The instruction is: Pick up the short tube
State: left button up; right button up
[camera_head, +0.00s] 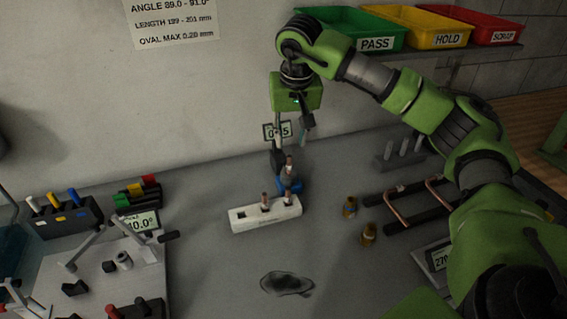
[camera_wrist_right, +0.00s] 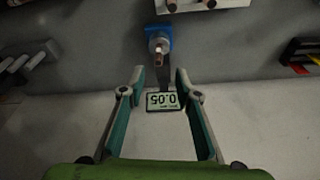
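A short copper tube (camera_head: 289,160) stands upright in the grey holder of a gauge with a blue base (camera_head: 291,187); its copper end (camera_wrist_right: 158,50) also shows in the right wrist view. Two more short copper pieces (camera_head: 264,203) stand in a white rack (camera_head: 241,220) in front of the gauge. My right gripper (camera_head: 292,132) is above and behind the gauge. In the wrist view its two fingers (camera_wrist_right: 160,74) are spread with nothing held between them, and the tube lies beyond their tips. My left gripper is not in view.
The gauge's display (camera_wrist_right: 162,101) is close behind the tube, near the fingers. Brass fittings (camera_head: 368,234) and a black rack with bent copper tubes (camera_head: 398,212) are to the right. A bending fixture (camera_head: 95,265) is at lower left. The bench centre is clear except for a dark stain (camera_head: 287,284).

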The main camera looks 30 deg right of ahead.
aim_at(290, 158)
jog(key=p+x, duration=0.1)
jog(key=x, duration=0.5)
jog(key=shift+d+f, duration=0.15)
jog(key=shift+f, duration=0.2)
jog(key=shift+w+d+f+p, duration=0.1)
jog(key=shift+w+f+p, duration=0.15)
jog(key=shift+f+p, duration=0.3)
jog(key=p+x, duration=0.1)
jog(key=x, duration=0.2)
jog(key=shift+w+d+f, duration=0.15)
jog(key=shift+w+d, duration=0.05)
jog(key=shift+w+f, duration=0.15)
jog(key=shift+f, duration=0.25)
grip_shut()
